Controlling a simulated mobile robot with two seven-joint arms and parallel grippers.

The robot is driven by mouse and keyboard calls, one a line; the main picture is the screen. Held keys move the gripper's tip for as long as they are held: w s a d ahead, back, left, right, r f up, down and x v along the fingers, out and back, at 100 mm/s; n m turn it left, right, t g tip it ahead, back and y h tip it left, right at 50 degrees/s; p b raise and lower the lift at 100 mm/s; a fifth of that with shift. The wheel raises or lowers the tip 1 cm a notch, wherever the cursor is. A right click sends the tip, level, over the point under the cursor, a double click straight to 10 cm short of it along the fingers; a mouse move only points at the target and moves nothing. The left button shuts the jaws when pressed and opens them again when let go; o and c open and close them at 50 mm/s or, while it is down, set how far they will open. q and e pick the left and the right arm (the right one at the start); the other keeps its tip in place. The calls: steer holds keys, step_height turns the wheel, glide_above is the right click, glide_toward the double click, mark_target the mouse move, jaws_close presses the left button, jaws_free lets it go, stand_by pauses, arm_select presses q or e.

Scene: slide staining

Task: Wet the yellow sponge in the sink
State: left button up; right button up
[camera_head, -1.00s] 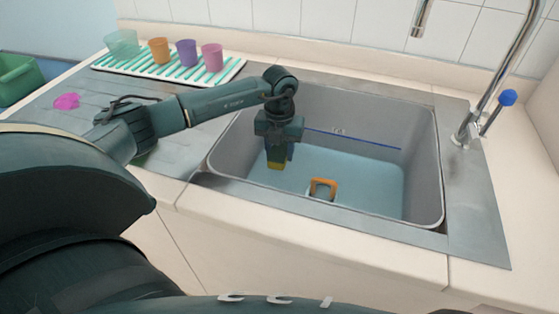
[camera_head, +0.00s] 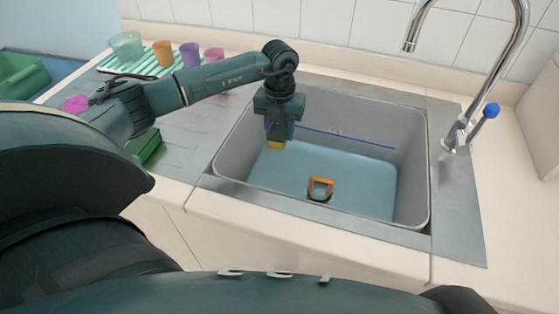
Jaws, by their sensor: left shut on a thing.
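The yellow sponge (camera_head: 277,145) is held in my left gripper (camera_head: 277,138), which points down over the left part of the sink (camera_head: 410,200). Only the sponge's lower end shows below the fingers. The sink holds pale blue water (camera_head: 345,180), and a blue line runs along its back wall. The sponge is near the water's back left edge in the picture; I cannot tell whether it touches the water. My right gripper is not in view.
An orange-and-dark object (camera_head: 320,187) sits in the sink. A chrome faucet with a blue knob (camera_head: 491,110) stands at right. Several cups, including a purple one (camera_head: 190,54), stand on a striped mat at back left. A pink item (camera_head: 76,104) and a green item (camera_head: 147,147) are near my arm.

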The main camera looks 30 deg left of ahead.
mark_target(279, 129)
arm_select(q)
steer(key=shift+r+p, duration=0.5)
steer(key=shift+r, duration=0.4)
step_height(279, 129, up, 2)
steer(key=shift+p, duration=0.7)
step_height(279, 129, up, 3)
steer(key=shift+f+p, duration=0.15)
steer(key=shift+p, duration=0.85)
steer(key=shift+r+p, duration=0.65)
steer(key=shift+r, duration=0.4)
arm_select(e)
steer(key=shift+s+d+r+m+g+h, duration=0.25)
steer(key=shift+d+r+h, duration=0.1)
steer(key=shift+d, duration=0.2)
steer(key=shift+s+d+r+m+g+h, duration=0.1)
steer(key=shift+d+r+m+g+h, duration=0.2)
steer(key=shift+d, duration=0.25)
arm_select(q)
steer(key=shift+r, duration=0.1)
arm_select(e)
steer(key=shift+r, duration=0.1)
